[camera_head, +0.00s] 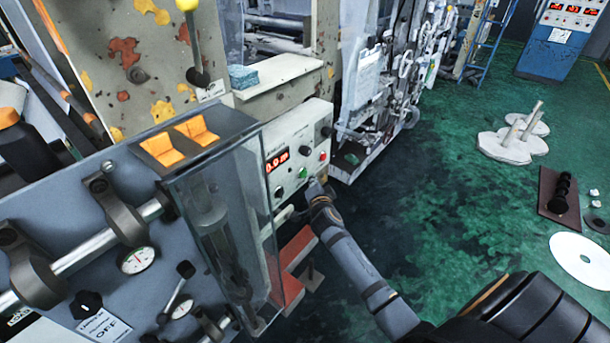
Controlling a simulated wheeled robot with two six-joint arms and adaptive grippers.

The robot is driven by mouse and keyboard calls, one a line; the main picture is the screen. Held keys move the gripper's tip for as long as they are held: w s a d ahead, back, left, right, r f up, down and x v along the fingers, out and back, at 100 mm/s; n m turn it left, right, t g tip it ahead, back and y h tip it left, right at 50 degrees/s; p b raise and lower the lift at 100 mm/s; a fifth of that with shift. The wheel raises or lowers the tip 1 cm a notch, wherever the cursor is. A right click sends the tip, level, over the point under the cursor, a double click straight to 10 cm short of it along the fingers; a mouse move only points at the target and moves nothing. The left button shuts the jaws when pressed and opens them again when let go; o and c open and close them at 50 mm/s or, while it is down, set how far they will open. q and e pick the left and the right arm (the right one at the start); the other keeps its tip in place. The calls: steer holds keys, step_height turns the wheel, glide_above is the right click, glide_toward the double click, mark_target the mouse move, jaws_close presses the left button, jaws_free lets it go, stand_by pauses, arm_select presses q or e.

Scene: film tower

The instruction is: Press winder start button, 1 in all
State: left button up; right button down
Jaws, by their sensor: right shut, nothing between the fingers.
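A pale control panel (293,150) faces the aisle, with a red digital readout, dark knobs and small buttons. A green button (302,172) sits low on the panel, and a red button (322,156) sits to its right and a little higher. The labels are too small to read, so I cannot tell which is named winder start. My right gripper (317,187) is shut and empty just below these buttons, close to the panel's lower edge. Whether its tips touch the panel is unclear. My left gripper is not in view.
A clear guard box (225,235) stands left of the panel. Red blocks (296,248) lie beneath it. White discs with posts (510,145) and a white disc (582,262) lie on the open green floor at right.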

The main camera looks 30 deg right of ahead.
stand_by(0.5)
steer(key=shift+w+a+b, duration=0.15)
steer(key=shift+w+b, duration=0.25)
